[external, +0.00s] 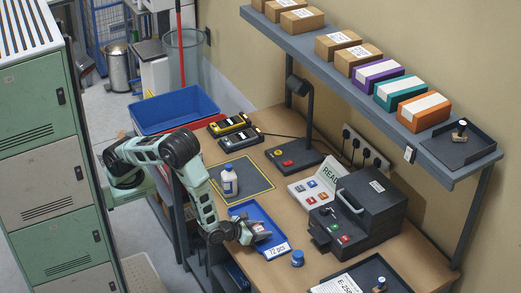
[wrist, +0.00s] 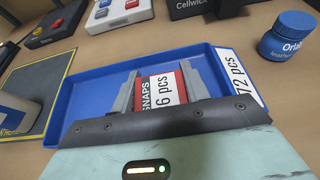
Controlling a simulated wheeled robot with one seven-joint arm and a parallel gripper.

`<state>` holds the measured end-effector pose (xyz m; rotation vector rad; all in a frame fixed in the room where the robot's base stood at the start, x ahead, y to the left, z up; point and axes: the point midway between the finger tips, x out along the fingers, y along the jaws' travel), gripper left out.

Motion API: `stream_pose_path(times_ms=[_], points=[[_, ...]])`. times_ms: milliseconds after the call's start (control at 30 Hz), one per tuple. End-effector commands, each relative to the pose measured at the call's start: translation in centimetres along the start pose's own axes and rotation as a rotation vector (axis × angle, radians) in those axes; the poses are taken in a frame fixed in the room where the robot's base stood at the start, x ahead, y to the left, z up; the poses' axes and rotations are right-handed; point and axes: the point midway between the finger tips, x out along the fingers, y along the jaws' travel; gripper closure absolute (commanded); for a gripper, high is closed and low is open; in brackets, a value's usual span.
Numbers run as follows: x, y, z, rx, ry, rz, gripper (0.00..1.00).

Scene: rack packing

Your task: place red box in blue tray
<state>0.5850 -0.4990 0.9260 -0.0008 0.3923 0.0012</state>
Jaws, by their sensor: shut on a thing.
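The red box (wrist: 163,90), with a white label reading "SNAPS 6 pcs", is between the two grey fingers of my gripper (wrist: 159,82) in the wrist view. My gripper is shut on it. The blue tray (wrist: 88,92), with a white "72 pcs" label, lies around and beneath the box in that view. In the external view my gripper (external: 258,233) is low over the blue tray (external: 238,210) on the wooden bench. I cannot tell whether the box touches the tray floor. The lower part of the box is hidden by my gripper.
A white bottle (external: 228,181) stands on a dark mat left of the tray. A blue-lidded jar (external: 297,258) stands at the tray's right. A black machine (external: 358,215) and a button panel (external: 316,188) are behind. A larger blue bin (external: 176,108) is further back.

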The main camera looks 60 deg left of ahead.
Motion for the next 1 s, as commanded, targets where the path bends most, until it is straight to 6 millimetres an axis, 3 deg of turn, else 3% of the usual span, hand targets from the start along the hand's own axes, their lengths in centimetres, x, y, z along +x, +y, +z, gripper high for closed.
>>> stream_pose_path(times_ms=[67,100,167,200,467,700,1000], points=[[0.0,0.0,0.0,0.0,-0.001,0.0,0.79],[0.0,0.0,0.0,0.0,0.0,0.0,0.52],[0.0,0.0,0.0,0.0,0.0,0.0,0.35],[0.0,0.0,0.0,0.0,0.0,0.0,0.33],[0.0,0.0,0.1,0.0,0.0,0.0,0.33],[-0.9,-0.1,1.6,0.0,0.0,-0.001,0.33],[-7.7,-0.2,0.9,-0.001,0.0,-0.005,0.33]])
